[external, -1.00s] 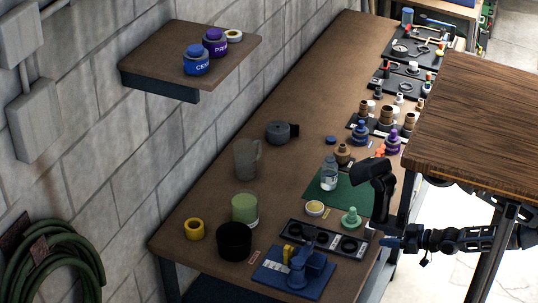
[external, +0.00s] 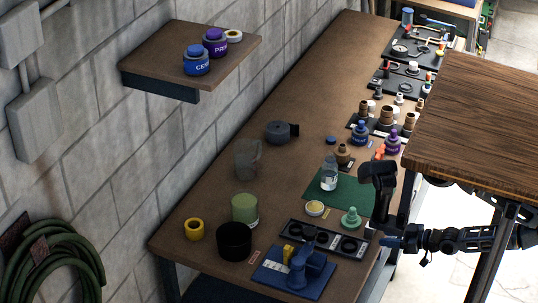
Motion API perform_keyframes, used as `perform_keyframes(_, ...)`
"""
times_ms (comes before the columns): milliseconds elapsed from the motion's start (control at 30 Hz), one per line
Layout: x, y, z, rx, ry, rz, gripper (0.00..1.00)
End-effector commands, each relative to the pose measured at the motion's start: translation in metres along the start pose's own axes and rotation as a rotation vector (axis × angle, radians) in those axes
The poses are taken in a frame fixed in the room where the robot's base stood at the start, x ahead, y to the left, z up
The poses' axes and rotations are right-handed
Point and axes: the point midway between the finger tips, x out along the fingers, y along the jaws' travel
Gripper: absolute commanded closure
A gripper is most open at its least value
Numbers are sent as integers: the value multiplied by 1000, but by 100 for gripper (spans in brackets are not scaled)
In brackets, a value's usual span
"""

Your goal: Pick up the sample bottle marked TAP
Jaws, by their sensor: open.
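A small clear bottle (external: 329,178) with a pale label stands upright on the green mat (external: 318,197) in the external view. Its label is too small to read, so I cannot tell if it says TAP. My gripper (external: 372,175), at the end of my black arm, is above the right part of the mat, to the right of the bottle and apart from it. It is open and holds nothing that I can see. Its fingertips are small and dark and hard to make out.
A round yellow-topped tin (external: 314,208) and a green stopper (external: 351,218) are near the mat's front. A black holed rack (external: 325,238) and a blue vise-like tool (external: 297,270) lie nearer. A brown cup (external: 343,153) stands behind the bottle. A wooden tabletop (external: 475,115) rises at right.

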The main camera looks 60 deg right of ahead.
Motion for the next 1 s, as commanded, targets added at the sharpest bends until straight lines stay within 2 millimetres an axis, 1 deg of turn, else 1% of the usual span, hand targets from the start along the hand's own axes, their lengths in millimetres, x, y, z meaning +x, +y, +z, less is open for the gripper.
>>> perform_keyframes(300, 0, 0, 0, 0, 0, 0, 57)
perform_keyframes(800, 0, 0, 0, 0, 0, 0, 11)
perform_keyframes(1000, 0, 0, 0, 0, 1, 0, 11)
